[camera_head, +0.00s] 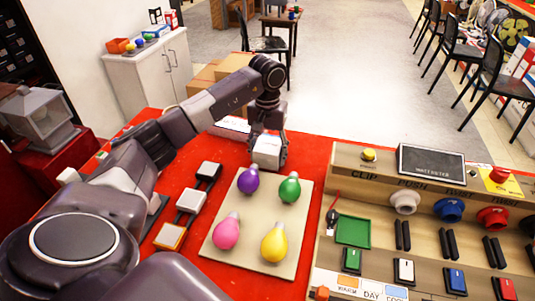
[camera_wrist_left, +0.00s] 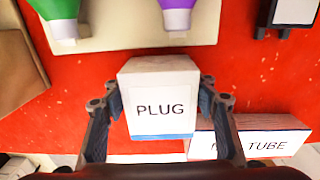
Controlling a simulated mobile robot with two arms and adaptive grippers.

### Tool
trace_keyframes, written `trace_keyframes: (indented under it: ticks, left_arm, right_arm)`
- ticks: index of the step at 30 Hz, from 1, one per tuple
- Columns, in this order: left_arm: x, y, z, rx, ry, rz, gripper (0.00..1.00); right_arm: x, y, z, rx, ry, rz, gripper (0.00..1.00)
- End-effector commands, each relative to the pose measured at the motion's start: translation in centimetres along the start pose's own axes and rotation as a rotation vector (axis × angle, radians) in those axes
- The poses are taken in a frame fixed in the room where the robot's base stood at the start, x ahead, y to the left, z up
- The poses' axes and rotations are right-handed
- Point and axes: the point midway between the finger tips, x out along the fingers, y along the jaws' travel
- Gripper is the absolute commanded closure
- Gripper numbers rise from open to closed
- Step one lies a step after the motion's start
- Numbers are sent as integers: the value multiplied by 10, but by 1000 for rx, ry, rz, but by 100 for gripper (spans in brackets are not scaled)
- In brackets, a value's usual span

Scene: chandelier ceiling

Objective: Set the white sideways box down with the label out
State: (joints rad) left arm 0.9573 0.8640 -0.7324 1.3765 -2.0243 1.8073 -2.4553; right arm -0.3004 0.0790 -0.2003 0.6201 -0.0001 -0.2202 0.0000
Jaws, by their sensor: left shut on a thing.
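My left gripper (camera_head: 268,157) is shut on a small white box (camera_head: 266,151), just beyond the bulb board on the red table. In the left wrist view, the fingers of the left gripper (camera_wrist_left: 160,112) clasp the white box (camera_wrist_left: 158,105) from both sides. Its black PLUG label faces the wrist camera and reads upright there, with a blue stripe along the lower edge. I cannot tell whether the box touches the table (camera_head: 310,150). My right gripper is not in view.
A second white box with a TUBE label (camera_wrist_left: 262,138) lies close to the held box. The pale board (camera_head: 250,222) carries purple, green, pink and yellow bulbs. A wooden panel (camera_head: 345,150) with switches stands at right. Bare red table lies between the gripper and the panel.

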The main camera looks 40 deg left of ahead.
Motion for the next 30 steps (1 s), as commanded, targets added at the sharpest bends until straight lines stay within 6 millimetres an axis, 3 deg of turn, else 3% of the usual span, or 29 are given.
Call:
trace_keyframes:
  ticks: [5,6,10,23,30]
  left_arm:
    - [4,0,0,-1,0,-1,73]
    - [3,0,0,-1,0,-1,44]
    - [3,0,0,-1,-1,-1,30]
    - [-6,0,-1,-1,2,1,29]
    - [-52,0,-2,-2,6,1,29]
  right_arm:
    - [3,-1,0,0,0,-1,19]
    - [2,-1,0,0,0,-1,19]
    - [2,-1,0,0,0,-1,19]
    - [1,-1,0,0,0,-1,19]
    - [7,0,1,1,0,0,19]
